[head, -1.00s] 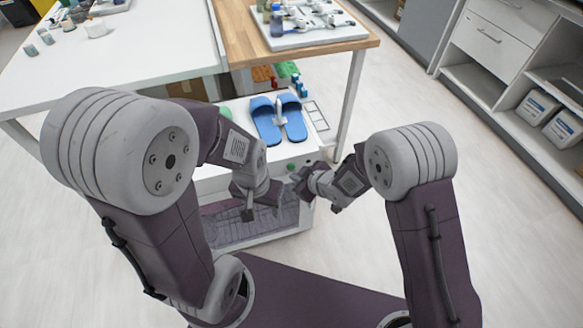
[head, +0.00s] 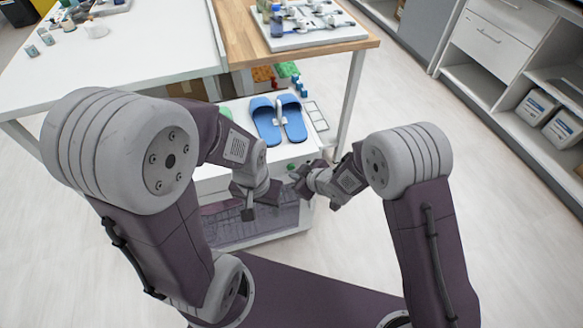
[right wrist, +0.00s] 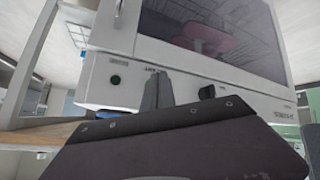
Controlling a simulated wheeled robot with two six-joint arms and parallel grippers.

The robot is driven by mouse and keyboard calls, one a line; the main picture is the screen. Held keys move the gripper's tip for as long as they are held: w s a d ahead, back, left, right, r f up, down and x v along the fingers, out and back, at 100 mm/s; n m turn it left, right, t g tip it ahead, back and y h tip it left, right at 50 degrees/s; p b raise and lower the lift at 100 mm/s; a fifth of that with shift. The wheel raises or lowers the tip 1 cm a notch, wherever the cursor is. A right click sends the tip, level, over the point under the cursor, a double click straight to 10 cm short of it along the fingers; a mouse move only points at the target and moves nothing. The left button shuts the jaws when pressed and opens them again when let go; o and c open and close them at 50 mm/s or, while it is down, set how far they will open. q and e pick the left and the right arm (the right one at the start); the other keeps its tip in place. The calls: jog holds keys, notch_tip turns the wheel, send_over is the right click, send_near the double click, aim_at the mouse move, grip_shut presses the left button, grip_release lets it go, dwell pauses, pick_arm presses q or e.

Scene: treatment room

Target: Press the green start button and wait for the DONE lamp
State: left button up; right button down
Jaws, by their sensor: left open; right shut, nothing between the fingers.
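A white machine (head: 292,238) with a dark see-through front window (head: 250,224) stands low, partly behind my arms. A small green button (head: 291,166) shows on its upper front, just above my right gripper. My right gripper (head: 299,181) is shut and empty, close to the panel; I cannot tell whether it touches. In the right wrist view, its fingers (right wrist: 157,92) point at the panel between a dark round button (right wrist: 115,80) and a black knob (right wrist: 207,92). My left gripper (head: 248,212) is open and empty in front of the window. I cannot make out the DONE lamp.
Blue slippers (head: 280,120) lie on the white surface above the panel. A white table (head: 140,50) and a wooden-topped counter (head: 345,43) with a tray (head: 300,40) stand behind. White shelves (head: 505,95) are at the right. Floor to the right is clear.

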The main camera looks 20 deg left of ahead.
jog(key=shift+w+a, duration=0.25)
jog(key=shift+w, duration=0.1)
dwell(0.6)
dwell(0.3)
jog(key=shift+s+d, duration=0.45)
jog(key=shift+s, duration=0.25)
jog(key=s+d, duration=0.1)
jog(key=s, duration=0.1)
jog(key=s+d+b, duration=0.1)
jog(key=s, duration=0.1)
jog(key=shift+d, duration=0.4)
dwell(0.4)
